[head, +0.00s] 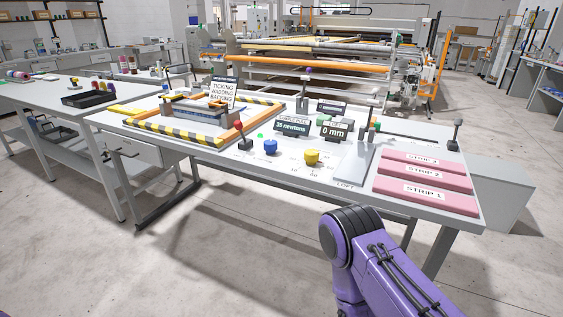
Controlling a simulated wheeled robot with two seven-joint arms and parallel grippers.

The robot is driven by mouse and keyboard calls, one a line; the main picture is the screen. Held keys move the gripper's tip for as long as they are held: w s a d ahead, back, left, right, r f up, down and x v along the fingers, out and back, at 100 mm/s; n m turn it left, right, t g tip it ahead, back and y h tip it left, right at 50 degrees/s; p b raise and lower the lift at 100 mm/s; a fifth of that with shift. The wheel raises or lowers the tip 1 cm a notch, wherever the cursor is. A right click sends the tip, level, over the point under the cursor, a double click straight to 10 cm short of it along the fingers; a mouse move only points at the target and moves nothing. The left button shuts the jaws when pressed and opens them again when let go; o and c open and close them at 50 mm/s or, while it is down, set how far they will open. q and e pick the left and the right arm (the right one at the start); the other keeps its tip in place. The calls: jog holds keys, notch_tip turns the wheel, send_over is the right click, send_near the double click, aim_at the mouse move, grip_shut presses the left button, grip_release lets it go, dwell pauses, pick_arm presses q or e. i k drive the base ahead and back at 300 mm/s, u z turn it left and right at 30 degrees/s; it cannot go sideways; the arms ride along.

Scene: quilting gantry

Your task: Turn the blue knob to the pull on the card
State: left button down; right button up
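The blue knob (270,147) stands on the white table (215,150), near its front edge. A small display (291,127) behind it reads 35 newtons. A standing white card (222,92) at the back left reads TICKING, WADDING, BACKING; any smaller print is too small to read. No gripper shows. A purple link of my arm enters at the lower right, in front of the table and apart from the knob.
A yellow knob (311,157) sits right of the blue one, with a 0 mm display (334,131) behind. A red-topped lever (239,128) stands to the left, beside a yellow-black striped frame (180,134). Pink labelled strips (424,184) lie at right. Open floor lies in front.

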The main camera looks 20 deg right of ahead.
aim_at(270, 145)
jog(key=z, duration=0.05)
jog(key=k, duration=0.8)
jog(key=u, duration=0.8)
jog(key=i, duration=1.7)
jog(key=z, duration=0.45)
